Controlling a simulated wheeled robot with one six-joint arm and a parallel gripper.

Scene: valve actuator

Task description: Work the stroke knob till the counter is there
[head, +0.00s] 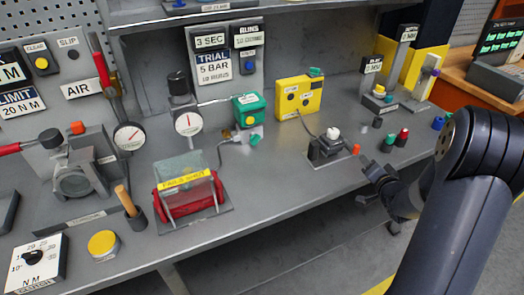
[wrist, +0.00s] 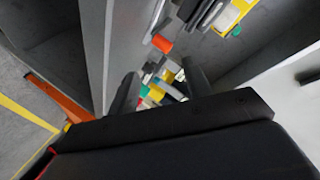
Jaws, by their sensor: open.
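I cannot tell for sure which part is the stroke knob, as most small labels are unreadable. A black block with a white knob (head: 333,133) stands on a small plate near the bench's right front edge, with an orange tip beside it. Another black knob (head: 178,84) tops the gauge assembly at the back. My gripper (head: 366,168) is just in front of the white-knob plate, apart from the knob as far as I can see. In the wrist view my gripper (wrist: 160,92) is open and empty.
A red guarded unit (head: 190,197), a yellow box (head: 298,97) and a green box (head: 249,108) stand on the grey bench. Several coloured caps (head: 402,137) sit right of the white knob. A dial box (head: 35,262) is front left. The bench's front edge lies close to my gripper.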

